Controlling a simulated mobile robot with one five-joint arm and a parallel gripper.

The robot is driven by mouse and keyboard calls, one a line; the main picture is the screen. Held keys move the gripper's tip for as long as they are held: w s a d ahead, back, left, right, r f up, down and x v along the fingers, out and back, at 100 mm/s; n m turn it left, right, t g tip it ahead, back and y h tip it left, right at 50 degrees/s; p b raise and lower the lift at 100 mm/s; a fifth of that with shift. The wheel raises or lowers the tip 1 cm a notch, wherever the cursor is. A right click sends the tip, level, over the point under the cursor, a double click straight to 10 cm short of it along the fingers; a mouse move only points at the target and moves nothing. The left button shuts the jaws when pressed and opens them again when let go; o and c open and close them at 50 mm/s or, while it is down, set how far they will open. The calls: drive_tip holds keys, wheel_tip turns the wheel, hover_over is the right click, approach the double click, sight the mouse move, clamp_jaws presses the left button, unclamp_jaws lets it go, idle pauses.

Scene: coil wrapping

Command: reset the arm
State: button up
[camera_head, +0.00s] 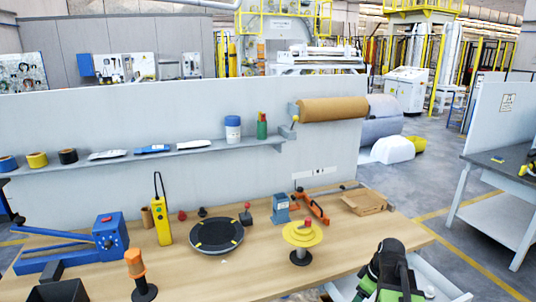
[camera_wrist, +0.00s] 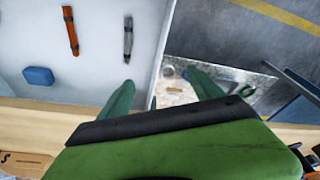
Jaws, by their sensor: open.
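My gripper (camera_wrist: 158,80) shows in the wrist view as two green fingers spread wide apart, with nothing between them. In the head view my green and black gripper (camera_head: 391,268) is at the lower right, near the workbench's front right corner. It appears to be over or beside a pale open drawer (camera_head: 452,285). The fingertips are not clear in the head view.
The wooden workbench (camera_head: 215,275) holds a black turntable (camera_head: 216,236), a yellow disc stand (camera_head: 302,233), a yellow remote (camera_head: 162,222) and a blue device (camera_head: 110,232). In the wrist view, an orange tool (camera_wrist: 70,30) and blue box (camera_wrist: 38,76) lie on a pale surface.

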drive_tip(key=s+a+m+g+h, duration=0.1)
drive_tip(key=a+m, duration=0.3)
drive_tip(key=a, duration=0.5)
drive_tip(key=s+a+m+g, duration=0.1)
drive_tip(key=s+a+m, duration=0.2)
drive_tip(key=a, duration=0.5)
drive_tip(key=shift+s+a+f+m+h, duration=0.3)
drive_tip(key=shift+a+m+h, duration=0.1)
drive_tip(key=shift+m, duration=0.2)
